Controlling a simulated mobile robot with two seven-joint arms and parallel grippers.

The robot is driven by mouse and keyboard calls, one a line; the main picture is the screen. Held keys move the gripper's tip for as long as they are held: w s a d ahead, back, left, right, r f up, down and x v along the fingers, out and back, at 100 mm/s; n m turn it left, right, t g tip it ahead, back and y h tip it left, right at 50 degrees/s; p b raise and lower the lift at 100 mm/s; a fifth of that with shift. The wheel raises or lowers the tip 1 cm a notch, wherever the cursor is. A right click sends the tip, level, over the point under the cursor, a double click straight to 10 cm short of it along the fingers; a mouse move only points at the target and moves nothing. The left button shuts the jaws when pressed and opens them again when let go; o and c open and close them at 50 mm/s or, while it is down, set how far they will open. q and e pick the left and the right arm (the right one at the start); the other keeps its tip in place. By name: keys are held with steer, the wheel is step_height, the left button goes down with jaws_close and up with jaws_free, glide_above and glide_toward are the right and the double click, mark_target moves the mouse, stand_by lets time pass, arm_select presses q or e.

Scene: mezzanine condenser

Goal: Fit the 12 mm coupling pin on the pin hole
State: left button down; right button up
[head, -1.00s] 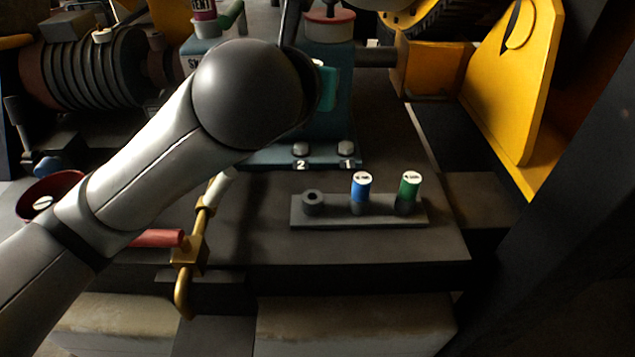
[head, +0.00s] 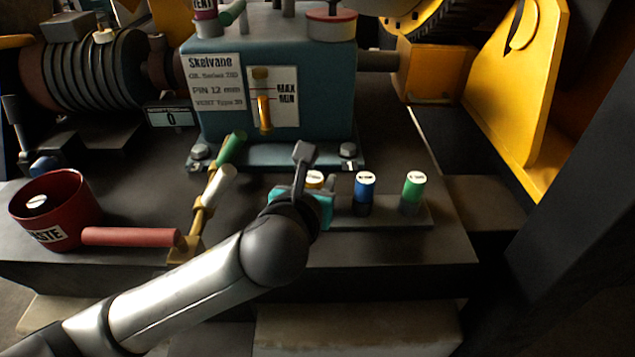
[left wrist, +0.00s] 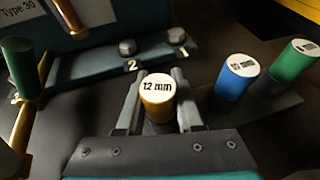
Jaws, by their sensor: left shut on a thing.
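The yellow 12 mm coupling pin (left wrist: 158,97), with a white labelled top, stands between the fingers of my left gripper (left wrist: 157,108) in the left wrist view. The left gripper (head: 314,192) is shut on it at the left end of the pin rack (head: 390,217) in the head view. There only the yellow rim and white top of the pin (head: 315,177) show. The gripper hides the rack's left socket and the pin's lower end, so I cannot tell whether the pin sits in it. I cannot make out the pin hole. My right gripper is not in view.
A blue pin (head: 364,187) and a green pin (head: 413,186) stand close by on the rack. The teal machine (head: 275,85) is behind, its plate reading "PIN 12 mm". Brass piping with a green lever (head: 230,149) and a red waste pot (head: 62,205) are at left.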

arm_select(q)
steer(key=shift+f, duration=0.15)
steer(key=c, duration=0.5)
jaws_free()
steer(key=shift+c, duration=0.2)
steer(key=shift+s+a+r, duration=0.1)
steer(key=shift+s+r, duration=0.25)
steer(key=shift+s, duration=0.15)
steer(key=v, duration=0.7)
steer(key=shift+s+p, duration=0.1)
steer(key=shift+p, duration=0.2)
steer(key=p+v, duration=0.2)
steer(key=p, duration=0.1)
steer(key=shift+r, duration=0.2)
steer(key=shift+p+v, duration=0.75)
steer(key=shift+p, duration=0.4)
steer(key=shift+s+f, duration=0.1)
steer(key=shift+f, duration=0.1)
